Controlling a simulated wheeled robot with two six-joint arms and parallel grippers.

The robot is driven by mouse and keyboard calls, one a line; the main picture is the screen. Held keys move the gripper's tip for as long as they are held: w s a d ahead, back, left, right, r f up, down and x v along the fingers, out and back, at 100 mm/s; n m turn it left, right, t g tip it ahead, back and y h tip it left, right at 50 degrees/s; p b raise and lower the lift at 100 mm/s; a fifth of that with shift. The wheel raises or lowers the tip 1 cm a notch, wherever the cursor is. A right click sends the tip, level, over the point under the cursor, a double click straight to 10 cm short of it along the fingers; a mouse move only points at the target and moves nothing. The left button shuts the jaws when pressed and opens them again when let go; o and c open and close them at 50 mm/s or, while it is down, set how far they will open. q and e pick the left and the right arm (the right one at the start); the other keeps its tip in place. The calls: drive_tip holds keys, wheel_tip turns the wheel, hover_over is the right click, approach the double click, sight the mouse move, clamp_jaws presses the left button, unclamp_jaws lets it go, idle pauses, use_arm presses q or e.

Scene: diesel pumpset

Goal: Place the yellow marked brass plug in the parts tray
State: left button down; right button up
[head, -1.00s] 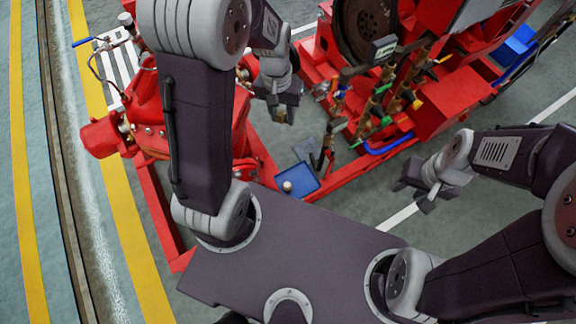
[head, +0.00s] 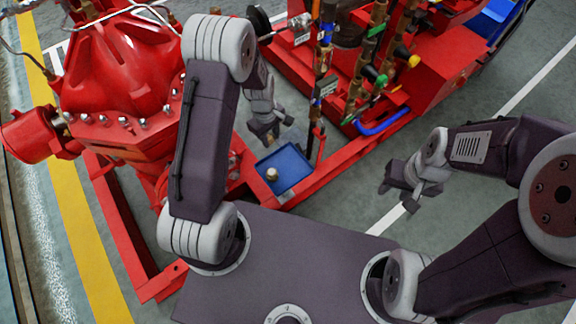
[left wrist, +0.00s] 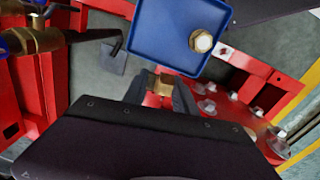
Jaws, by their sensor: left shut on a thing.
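My left gripper (head: 266,136) is shut on a small brass plug (left wrist: 160,84), seen between its fingers in the left wrist view. No yellow mark can be made out on the plug. The blue parts tray (head: 291,163) lies just below the gripper in the head view. It also shows large at the top of the left wrist view (left wrist: 165,30), just beyond the fingertips. The held plug is outside the tray's outline there. A pale-topped brass piece (left wrist: 201,41) sits inside the tray near one corner. My right gripper (head: 400,193) appears open and empty, away to the right.
A red pump casing (head: 125,75) with bolts stands left of my left arm. Brass valves with coloured handles (head: 378,80) and a blue pipe (head: 384,122) stand behind the tray. A red frame rail (head: 340,150) runs beside it. Grey floor is clear toward the right gripper.

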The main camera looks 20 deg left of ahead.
use_arm(q)
drive_tip(key=b, duration=0.2)
hover_over(292, 164)
wheel_tip(292, 164, down, 5)
drive_tip(key=shift+r, duration=0.1)
wheel_tip(292, 164, down, 4)
drive_tip(key=b, duration=0.2)
drive_tip(key=shift+a+b, duration=0.1)
drive_tip(key=shift+b, duration=0.2)
drive_tip(key=c, duration=1)
unclamp_jaws()
drive_tip(key=shift+f, duration=0.2)
drive_tip(key=shift+r, duration=0.1)
